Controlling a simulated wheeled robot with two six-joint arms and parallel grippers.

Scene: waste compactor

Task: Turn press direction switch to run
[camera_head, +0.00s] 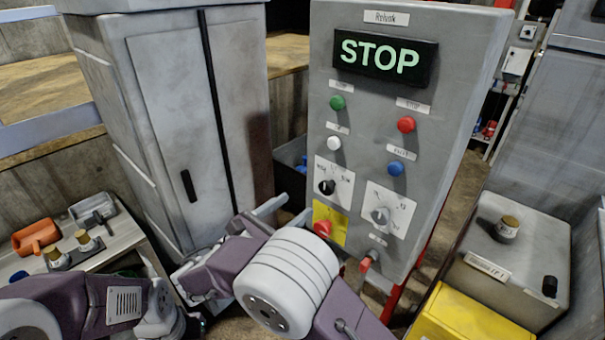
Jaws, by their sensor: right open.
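A grey control panel (455,100) stands in the middle, with a lit STOP sign. Its lower half has two rotary switches on white plates: a black knob (326,187) at left and a grey knob (380,216) at right. Their lettering is too small to tell which is the press direction switch. My right gripper (287,211) is open and empty, just left of the panel's lower part and apart from both knobs. My right arm's wrist covers the panel's bottom left corner. My left arm shows at the lower left, but its fingers do not show.
Green, red, white and blue buttons sit above the knobs. A red knob on a yellow plate (328,222) is close to my right gripper. A grey cabinet (170,110) stands left, a bench (120,245) with items lower left, and a grey box (525,260) right.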

